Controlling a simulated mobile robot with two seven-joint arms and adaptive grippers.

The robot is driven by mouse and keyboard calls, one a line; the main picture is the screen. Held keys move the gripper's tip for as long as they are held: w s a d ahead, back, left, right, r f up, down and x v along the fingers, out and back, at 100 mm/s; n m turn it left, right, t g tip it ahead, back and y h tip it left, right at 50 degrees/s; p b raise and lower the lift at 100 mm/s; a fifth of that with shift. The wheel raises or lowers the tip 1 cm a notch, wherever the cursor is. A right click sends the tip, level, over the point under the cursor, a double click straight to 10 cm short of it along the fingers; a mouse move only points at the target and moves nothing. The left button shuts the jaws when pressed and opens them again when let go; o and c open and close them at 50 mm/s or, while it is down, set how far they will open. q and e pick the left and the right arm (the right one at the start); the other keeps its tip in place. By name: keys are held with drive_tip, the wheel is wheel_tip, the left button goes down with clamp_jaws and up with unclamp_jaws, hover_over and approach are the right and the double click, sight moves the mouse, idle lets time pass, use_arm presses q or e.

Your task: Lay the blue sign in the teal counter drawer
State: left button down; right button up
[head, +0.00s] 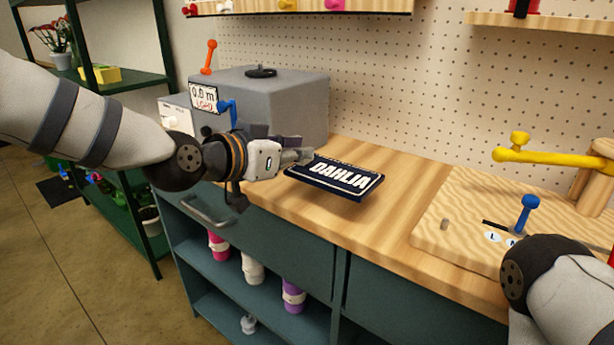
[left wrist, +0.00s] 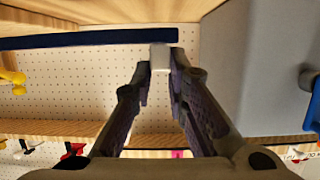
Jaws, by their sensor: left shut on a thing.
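The dark blue sign (head: 335,178) reads "DAHLIA" and is held over the wooden counter, near its front edge. My left gripper (head: 303,156) is shut at its left end. In the left wrist view the sign shows as a dark blue bar (left wrist: 90,38), with a pale block (left wrist: 160,58) between the fingertips (left wrist: 160,75). The teal drawer (head: 275,225) is under the counter, with a grey handle (head: 207,212); it looks shut. My right arm shows at the lower right, but its gripper is not in view.
A grey box machine (head: 290,100) with orange and blue levers stands behind my left gripper. Cups (head: 253,268) stand on the open shelf below. A wooden board (head: 455,225) with a blue peg (head: 527,212) and yellow arm (head: 550,157) is at right.

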use_arm(q)
drive_tip(key=shift+w+d+f, duration=0.25)
drive_tip(key=shift+w+f, duration=0.4)
drive_tip(key=shift+f, duration=0.1)
drive_tip(key=shift+w+d+f+b, duration=0.1)
drive_tip(key=shift+w+f+b, duration=0.05)
drive_tip(key=shift+f, duration=0.75)
drive_tip(key=shift+w+d+f+b, duration=0.1)
drive_tip(key=shift+w+f+b, duration=0.05)
drive_tip(key=shift+f, duration=0.7)
drive_tip(key=shift+f, duration=0.25)
drive_tip(key=c, duration=1.6)
unclamp_jaws()
drive_tip(key=shift+o, duration=0.2)
drive_tip(key=shift+r, duration=0.15)
